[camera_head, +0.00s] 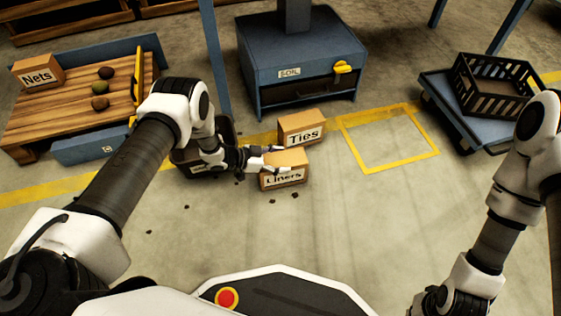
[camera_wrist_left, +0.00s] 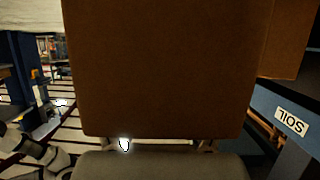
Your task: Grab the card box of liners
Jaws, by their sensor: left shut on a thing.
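The card box labelled Liners (camera_head: 285,183) is in the middle of the head view, low over the floor in front of the box labelled Ties (camera_head: 302,127). My left gripper (camera_head: 272,159) reaches it from the left and is shut on it. In the left wrist view the brown card of the held box (camera_wrist_left: 165,70) fills the middle and hides most of the scene. I cannot tell whether the box touches the floor. My right gripper (camera_head: 450,302) is partly in view at the bottom right, and its fingers do not show clearly.
A blue soil bin (camera_head: 300,55) stands behind the boxes. A black crate (camera_head: 497,88) sits on a blue stand at the right. The yellow-marked floor square (camera_head: 388,140) is empty.

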